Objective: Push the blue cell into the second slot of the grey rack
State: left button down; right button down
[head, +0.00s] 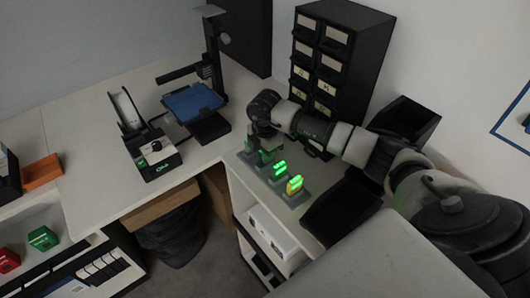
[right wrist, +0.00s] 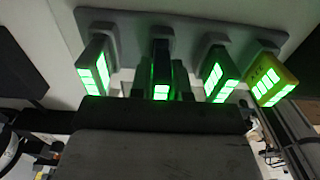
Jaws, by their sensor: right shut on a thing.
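The grey rack (right wrist: 128,28) runs across the top of the right wrist view; it also shows on the counter in the head view (head: 270,180). The blue cell (right wrist: 161,58), dark with green lights at its near end, lines up with the rack's second socket from the left. Its far end meets that socket; how deep it sits I cannot tell. My right gripper (right wrist: 160,84) is shut on this cell, with a finger on each side. In the head view my right gripper (head: 263,140) covers the rack's far end. My left gripper is out of view.
A dark lit cell (right wrist: 95,64) stands left of the held one, another (right wrist: 219,72) to its right, then a yellow cell (right wrist: 271,80). A drawer cabinet (head: 330,65) stands behind, a dark tray (head: 340,210) beside the rack. A stand with a blue pad (head: 193,102) is left.

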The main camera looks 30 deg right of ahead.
jog(key=shift+f+b, duration=0.4)
jog(key=shift+f, duration=0.2)
dwell(0.6)
jog(key=c, duration=1)
grip_release()
jog(key=shift+r, duration=0.1)
notch_tip(320, 180, up, 11)
jog(key=shift+f+b, duration=0.1)
jog(key=shift+b, duration=0.95)
